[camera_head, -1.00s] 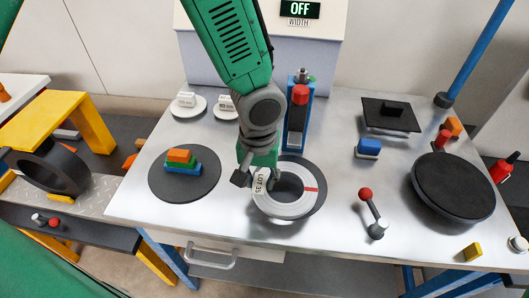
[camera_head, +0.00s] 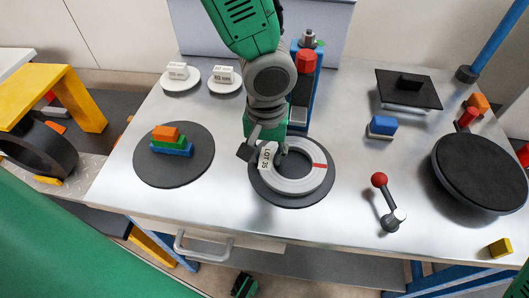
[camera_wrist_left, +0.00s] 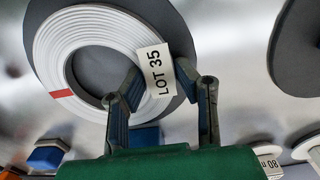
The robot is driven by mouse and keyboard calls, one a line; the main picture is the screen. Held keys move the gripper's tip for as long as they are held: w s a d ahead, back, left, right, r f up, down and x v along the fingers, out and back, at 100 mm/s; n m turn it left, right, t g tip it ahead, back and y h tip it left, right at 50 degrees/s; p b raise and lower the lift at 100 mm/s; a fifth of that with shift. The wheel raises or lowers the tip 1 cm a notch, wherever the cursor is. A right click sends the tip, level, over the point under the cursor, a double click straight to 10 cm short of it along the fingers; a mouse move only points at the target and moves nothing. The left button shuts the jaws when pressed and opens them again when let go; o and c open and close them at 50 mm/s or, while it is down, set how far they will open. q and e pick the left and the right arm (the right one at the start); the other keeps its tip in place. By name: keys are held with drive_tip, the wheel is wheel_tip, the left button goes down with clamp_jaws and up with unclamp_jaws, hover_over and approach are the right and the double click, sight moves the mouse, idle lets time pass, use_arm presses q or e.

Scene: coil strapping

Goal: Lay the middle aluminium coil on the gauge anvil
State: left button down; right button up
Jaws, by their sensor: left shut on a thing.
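A pale ring-shaped coil (camera_head: 319,183) has a white LOT 35 tag and a red stripe. My left gripper (camera_head: 262,155) is shut on the coil's left wall. In the left wrist view, one finger reaches towards the hole and the other is outside the rim of the coil (camera_wrist_left: 48,62). The coil is over a dark round plate (camera_head: 290,202) in front of a blue post (camera_head: 303,92) with a red knob. The plate shows around the coil's edge. I cannot tell whether they touch. My right gripper is not identifiable.
A dark disc with coloured blocks (camera_head: 171,168) lies left of the coil. Two small white discs (camera_head: 180,83) are behind it. A red-knobbed lever (camera_head: 388,203) and a black round pad (camera_head: 480,170) are to the right. Bare metal tabletop lies between them.

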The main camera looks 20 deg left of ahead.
use_arm(q)
drive_tip(key=shift+d, duration=0.35)
drive_tip(key=c, duration=1.2)
unclamp_jaws()
drive_tip(key=shift+a+f, duration=0.1)
drive_tip(key=shift+a, duration=0.65)
drive_tip(key=shift+d, duration=0.5)
drive_tip(key=shift+d+r, duration=0.1)
drive_tip(key=shift+r, duration=0.3)
wheel_tip(320, 180, up, 12)
drive_tip(key=p, duration=0.3)
drive_tip(key=shift+f, duration=0.25)
use_arm(e)
drive_tip(key=r, duration=0.2)
drive_tip(key=shift+d+r, duration=0.25)
drive_tip(key=shift+r, duration=0.15)
use_arm(q)
drive_tip(key=shift+a, duration=0.4)
use_arm(e)
drive_tip(key=shift+a, duration=0.25)
